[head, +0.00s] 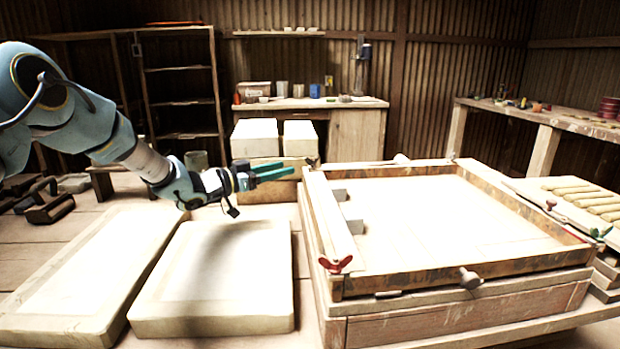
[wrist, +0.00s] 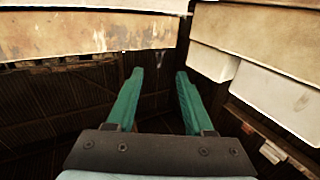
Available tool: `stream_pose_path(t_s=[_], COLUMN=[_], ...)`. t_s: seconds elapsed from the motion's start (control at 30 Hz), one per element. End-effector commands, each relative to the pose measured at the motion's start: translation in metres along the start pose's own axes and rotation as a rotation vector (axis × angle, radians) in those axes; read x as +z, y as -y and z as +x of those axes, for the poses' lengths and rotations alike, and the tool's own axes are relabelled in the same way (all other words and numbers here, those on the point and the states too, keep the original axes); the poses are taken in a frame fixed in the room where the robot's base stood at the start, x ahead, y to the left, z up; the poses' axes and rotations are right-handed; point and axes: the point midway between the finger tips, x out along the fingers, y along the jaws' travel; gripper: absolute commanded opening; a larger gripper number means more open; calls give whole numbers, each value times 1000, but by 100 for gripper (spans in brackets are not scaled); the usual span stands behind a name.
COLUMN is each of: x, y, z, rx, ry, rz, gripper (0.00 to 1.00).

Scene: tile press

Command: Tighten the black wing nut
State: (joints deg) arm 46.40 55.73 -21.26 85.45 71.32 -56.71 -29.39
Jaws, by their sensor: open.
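A small dark piece that looks like the black wing nut (head: 311,162) sits at the far left corner of the wooden press frame (head: 460,264). It is too small to make out its wings or how tight it is. My gripper (head: 275,173) is just left of that corner, apart from it, with its green fingers pointing right. In the wrist view my gripper (wrist: 160,80) is open, with nothing between the fingers. I cannot make out the wing nut in the wrist view.
A red wing nut (head: 335,264) is on the frame's near left corner. Pale slabs (head: 215,285) lie left of the press. White blocks (head: 255,137) stand behind my gripper. A bench with rollers (head: 580,195) is at the right.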

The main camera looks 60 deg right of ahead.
Motion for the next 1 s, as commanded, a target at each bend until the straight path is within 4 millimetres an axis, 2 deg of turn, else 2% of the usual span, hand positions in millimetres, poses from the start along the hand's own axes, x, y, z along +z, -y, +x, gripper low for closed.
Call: stream_pose_path(t_s=[0.17,0.63,0.8,1.0], x=[-2,-1,-1,-1], y=[0,-1,-1,-1], z=[11,90,105,108], rx=[19,16,15,14], ry=[8,7,7,7], rz=[-2,-3,-3,-3], gripper=[52,52,52,52])
